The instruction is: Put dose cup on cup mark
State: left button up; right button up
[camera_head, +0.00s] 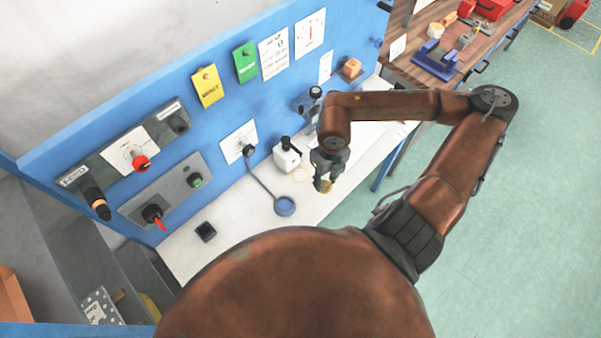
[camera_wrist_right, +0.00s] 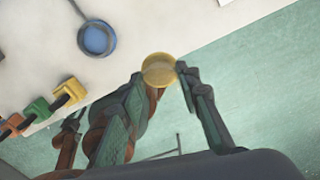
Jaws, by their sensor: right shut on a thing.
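The yellow, round dose cup (camera_wrist_right: 159,68) is between the fingertips of my right gripper (camera_wrist_right: 162,80) in the right wrist view. In the head view the same cup (camera_head: 326,187) shows small and partly hidden under my right gripper (camera_head: 324,177), which is shut on it near the front edge of the white bench top. A thin pale yellow ring (camera_head: 301,174), which looks like the cup mark, lies on the bench just left of the gripper. My left gripper is not in view.
A white bottle with a black top (camera_head: 287,157) stands behind the ring. A blue round disc (camera_head: 285,206) on a grey cord lies left of the gripper. A small black box (camera_head: 206,231) sits farther left. The blue panel (camera_head: 222,112) with controls rises behind the bench.

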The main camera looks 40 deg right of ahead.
jog(key=w+f, duration=0.3)
jog(key=w, duration=0.1)
jog(key=w+f+p, duration=0.1)
jog(key=w+f, duration=0.2)
jog(key=w, duration=0.1)
jog(key=w+d+f+p, duration=0.1)
jog(key=w+f, duration=0.2)
jog(key=w, duration=0.1)
jog(key=shift+w+d, duration=0.1)
jog(key=shift+w, duration=0.3)
jog(key=shift+w+f, duration=0.3)
notch_tip(320, 180, down, 3)
jog(key=shift+p, duration=0.7)
jog(key=shift+f, duration=0.1)
